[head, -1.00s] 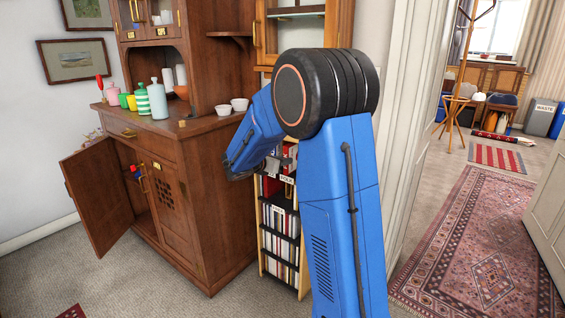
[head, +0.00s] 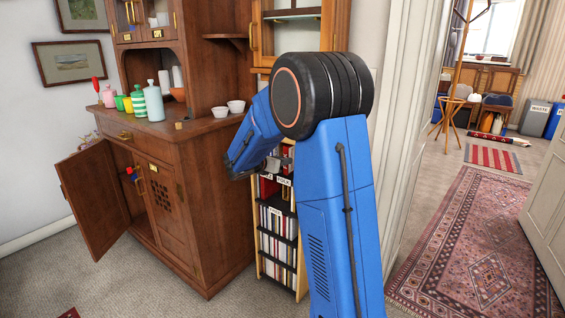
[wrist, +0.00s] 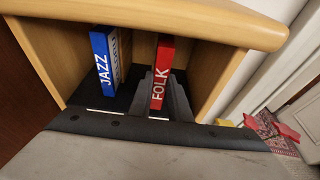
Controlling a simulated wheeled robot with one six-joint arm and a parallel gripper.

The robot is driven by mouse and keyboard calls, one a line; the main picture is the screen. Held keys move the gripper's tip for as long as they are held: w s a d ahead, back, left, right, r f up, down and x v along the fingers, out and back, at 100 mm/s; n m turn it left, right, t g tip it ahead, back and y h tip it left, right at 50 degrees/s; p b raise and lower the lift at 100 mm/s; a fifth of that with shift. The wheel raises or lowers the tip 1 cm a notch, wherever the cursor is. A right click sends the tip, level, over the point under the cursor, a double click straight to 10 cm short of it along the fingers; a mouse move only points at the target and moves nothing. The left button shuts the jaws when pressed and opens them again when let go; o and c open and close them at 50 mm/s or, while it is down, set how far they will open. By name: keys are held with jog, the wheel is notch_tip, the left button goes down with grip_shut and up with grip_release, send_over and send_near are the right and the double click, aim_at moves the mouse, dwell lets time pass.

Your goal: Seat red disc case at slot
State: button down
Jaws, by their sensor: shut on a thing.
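In the wrist view the red disc case (wrist: 162,72), its spine lettered FOLK, stands upright, slightly tilted in the picture, in a wooden shelf compartment (wrist: 60,55). Whether the case touches the back of the compartment cannot be told.
A wooden cabinet (head: 215,185) with an open door (head: 92,200) stands left of the rack, with bottles and cups on top. A white door frame (head: 405,130) is close on the right. The compartment's thick wooden top board (wrist: 170,18) lies above the cases.

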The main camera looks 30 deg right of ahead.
jog(key=shift+w+d, duration=0.3)
jog(key=shift+d, duration=0.4)
jog(key=c, duration=1.6)
grip_release()
jog(key=shift+o, duration=0.2)
jog(key=v, duration=1.7)
jog(key=shift+s+a+r, duration=0.1)
jog(key=shift+s+a, duration=0.05)
